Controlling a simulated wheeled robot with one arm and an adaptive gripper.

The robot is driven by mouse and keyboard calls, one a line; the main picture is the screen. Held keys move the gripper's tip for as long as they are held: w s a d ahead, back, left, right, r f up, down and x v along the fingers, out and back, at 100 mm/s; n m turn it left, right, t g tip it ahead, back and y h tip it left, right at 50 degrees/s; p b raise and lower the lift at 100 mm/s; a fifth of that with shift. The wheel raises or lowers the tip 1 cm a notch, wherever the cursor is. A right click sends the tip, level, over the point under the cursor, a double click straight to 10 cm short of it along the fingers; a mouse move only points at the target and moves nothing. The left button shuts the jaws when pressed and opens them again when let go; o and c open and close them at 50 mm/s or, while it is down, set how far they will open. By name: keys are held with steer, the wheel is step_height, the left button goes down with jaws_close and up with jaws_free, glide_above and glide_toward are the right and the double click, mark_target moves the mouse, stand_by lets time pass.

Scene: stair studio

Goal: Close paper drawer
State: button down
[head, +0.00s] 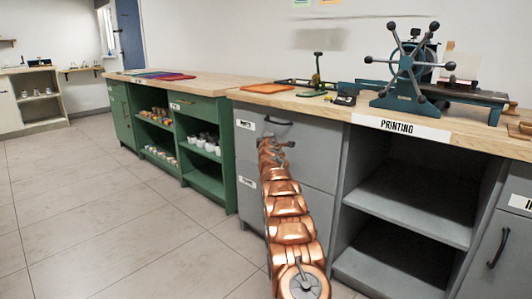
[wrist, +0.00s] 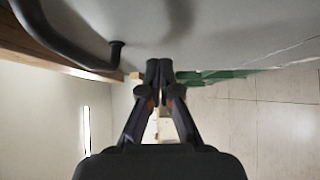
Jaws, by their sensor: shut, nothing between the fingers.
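The grey drawer front (head: 312,153) is under the wooden counter, with a dark curved handle (head: 277,122) near its top and a small white label (head: 245,124) at its left, too small to read surely. It looks flush or nearly so; a small gap cannot be told. In the wrist view the grey front (wrist: 230,30) fills the top and the handle (wrist: 65,45) runs at upper left. My gripper (wrist: 160,66) is shut and empty, its fingertips at or very near the grey surface, beside the handle. In the head view my gripper (head: 280,146) is just below the handle; contact cannot be told.
A second grey front with a label (head: 248,182) lies below. Open grey shelves (head: 405,213) stand to the right, and a green cabinet (head: 208,185) with jars to the left. A blue press (head: 405,75) stands on the counter. The tiled floor (head: 110,215) at left is clear.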

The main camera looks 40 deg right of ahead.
steer(key=b+v, duration=0.6)
steer(key=v, duration=0.4)
steer(key=shift+a, duration=0.45)
stand_by(1.0)
